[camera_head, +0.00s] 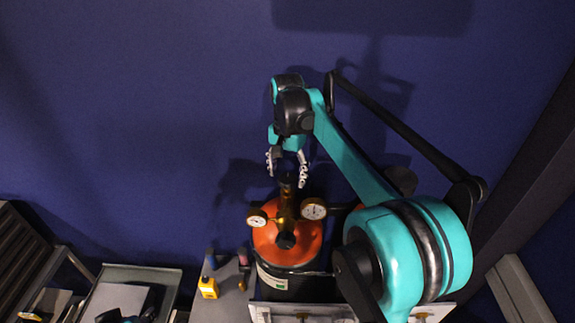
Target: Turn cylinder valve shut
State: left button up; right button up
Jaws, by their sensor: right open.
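A gas cylinder (270,247) with an orange top and a dark body stands at the lower middle. A brass valve (286,215) with two round white gauges (314,209) rises from its top. A dark knob (287,181) sits at the upper end of the valve. My right gripper (287,169) is open and points down at the knob, with its two pale fingers apart just above it. I cannot tell whether the fingers touch the knob. My left gripper is not in view.
A yellow device (208,287) and small tools stand on a grey surface left of the cylinder. A tray (112,275) lies farther left. A blue wall (130,130) fills the back. My right arm covers the area right of the cylinder.

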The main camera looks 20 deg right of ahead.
aim_at(287, 178)
notch_tip(287, 178, up, 12)
jog(key=shift+f, duration=0.15)
